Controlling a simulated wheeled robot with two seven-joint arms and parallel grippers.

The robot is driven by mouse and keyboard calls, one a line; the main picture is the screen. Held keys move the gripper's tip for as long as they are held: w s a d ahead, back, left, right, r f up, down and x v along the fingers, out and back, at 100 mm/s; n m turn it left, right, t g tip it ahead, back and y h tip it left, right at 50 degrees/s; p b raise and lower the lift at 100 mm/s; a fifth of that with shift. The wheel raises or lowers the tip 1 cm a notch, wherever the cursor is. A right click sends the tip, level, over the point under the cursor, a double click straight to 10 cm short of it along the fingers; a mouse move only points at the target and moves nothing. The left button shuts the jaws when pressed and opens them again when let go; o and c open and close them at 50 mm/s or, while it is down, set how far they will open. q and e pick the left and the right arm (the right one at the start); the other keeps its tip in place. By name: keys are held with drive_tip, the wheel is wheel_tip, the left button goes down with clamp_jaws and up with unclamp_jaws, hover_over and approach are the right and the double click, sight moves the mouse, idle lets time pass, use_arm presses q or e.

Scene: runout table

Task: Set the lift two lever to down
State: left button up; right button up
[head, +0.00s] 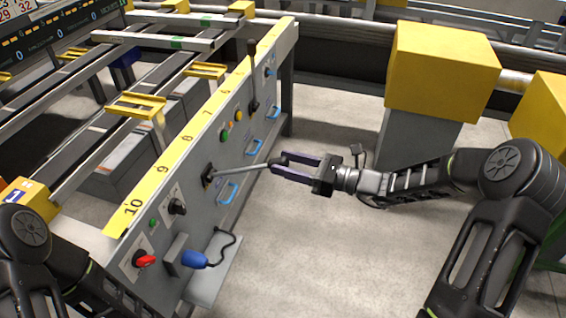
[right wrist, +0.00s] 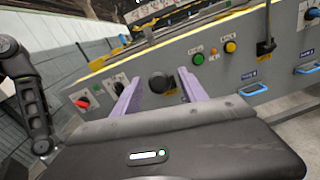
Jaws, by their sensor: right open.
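A lever (head: 238,170) with a pale shaft sticks straight out from the grey panel near mark 9. Its black round knob (right wrist: 158,82) is seen end-on in the right wrist view, between my purple fingers. My right gripper (head: 273,163) is open, its fingertips on either side of the knob; I cannot tell whether they touch it. A second lever (head: 252,72) near mark 6 has its black handle pointing up. The label texts are too small to read, so I cannot tell which lever is lift two. My left gripper is out of view.
The panel (head: 190,150) also has a red knob (head: 145,261), a black selector (head: 177,206), green and yellow buttons, blue handles (head: 227,192) and a blue plug (head: 196,259) on a cable. Yellow blocks (head: 440,72) stand at the right. The floor between is clear.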

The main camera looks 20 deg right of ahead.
drive_tip(key=shift+w+a, duration=0.35)
drive_tip(key=shift+a, duration=0.2)
clamp_jaws()
idle(1.1)
